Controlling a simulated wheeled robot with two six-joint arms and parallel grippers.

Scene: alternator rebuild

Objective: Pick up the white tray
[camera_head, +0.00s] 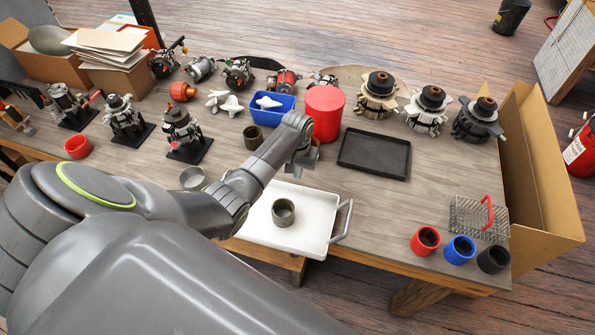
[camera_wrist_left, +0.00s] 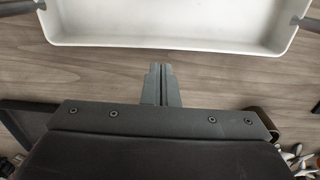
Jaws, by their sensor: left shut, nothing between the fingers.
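The white tray (camera_head: 312,228) lies near the front edge of the wooden table. A grey metal cup (camera_head: 283,212) stands in it, and a metal handle (camera_head: 343,222) shows at its right end. My left arm hides part of the tray's left side. My left gripper (camera_head: 300,168) is above the table, just behind the tray's far edge, shut and empty. In the left wrist view, the closed fingers (camera_wrist_left: 160,78) point at the long wall of the tray (camera_wrist_left: 165,46), apart from it in the picture. Handles show at both tray ends there. My right gripper is in neither view.
A black tray (camera_head: 375,153) and a red canister (camera_head: 324,112) stand behind and right. A blue bin (camera_head: 268,108) is at the back. Red, blue and black cups (camera_head: 459,250) and a wire basket (camera_head: 478,217) stand at the right. Bare tabletop lies between the trays and these cups.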

